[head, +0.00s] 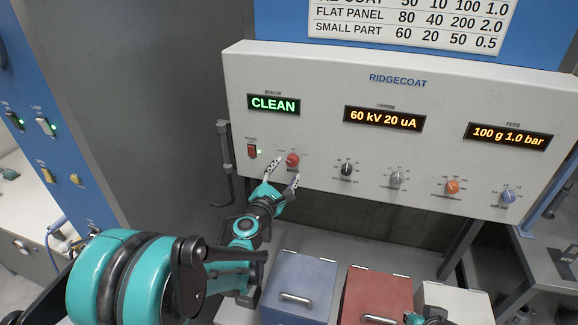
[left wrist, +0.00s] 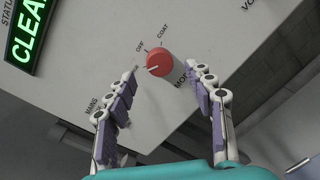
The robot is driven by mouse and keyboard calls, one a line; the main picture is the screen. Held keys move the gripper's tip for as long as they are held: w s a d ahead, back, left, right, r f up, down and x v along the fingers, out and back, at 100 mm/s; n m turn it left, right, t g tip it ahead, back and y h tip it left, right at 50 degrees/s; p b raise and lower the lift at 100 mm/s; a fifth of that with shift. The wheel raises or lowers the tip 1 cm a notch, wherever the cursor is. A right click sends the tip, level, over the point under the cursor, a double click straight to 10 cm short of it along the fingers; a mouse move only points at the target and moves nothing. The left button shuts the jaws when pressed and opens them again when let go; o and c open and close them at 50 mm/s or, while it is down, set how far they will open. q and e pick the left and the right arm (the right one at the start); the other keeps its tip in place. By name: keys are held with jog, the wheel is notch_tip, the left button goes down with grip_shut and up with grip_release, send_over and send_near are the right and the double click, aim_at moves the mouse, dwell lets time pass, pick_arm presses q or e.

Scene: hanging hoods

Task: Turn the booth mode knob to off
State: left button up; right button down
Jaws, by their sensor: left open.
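The red booth mode knob (head: 292,160) sits low on the left part of the white RIDGECOAT panel (head: 300,100). In the left wrist view the knob (left wrist: 160,63) has a white mark pointing to the lower left, away from the OFF and COAT labels above it. The status display (head: 273,103) reads CLEAN in green. My left gripper (head: 286,173) is open, its fingers on either side of the knob and just short of it. In the left wrist view the gripper (left wrist: 163,85) shows both fingers apart with nothing between them. A small part of my right gripper (head: 428,318) shows at the bottom edge.
A red rocker switch (head: 252,151) is left of the knob. Black (head: 346,169), grey (head: 397,177), orange (head: 452,187) and blue (head: 508,196) knobs line the panel to the right. Blue (head: 300,270), red (head: 372,290) and white (head: 455,298) lidded boxes stand below.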

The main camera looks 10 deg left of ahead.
aim_at(291, 163)
pick_arm(q)
jog(key=shift+w+d, duration=0.2)
jog(key=shift+w, duration=1.55)
jog(key=c, duration=1.2)
jog(key=shift+m, duration=0.3)
jog(key=m+b, duration=0.1)
jog(key=m, duration=0.4)
jog(key=shift+r, duration=0.1)
jog(key=m, duration=0.5)
jog(key=shift+d+m+g+y+b, duration=0.1)
jog(key=shift+m+g+y+b, duration=0.2)
jog(key=shift+y+b, duration=0.1)
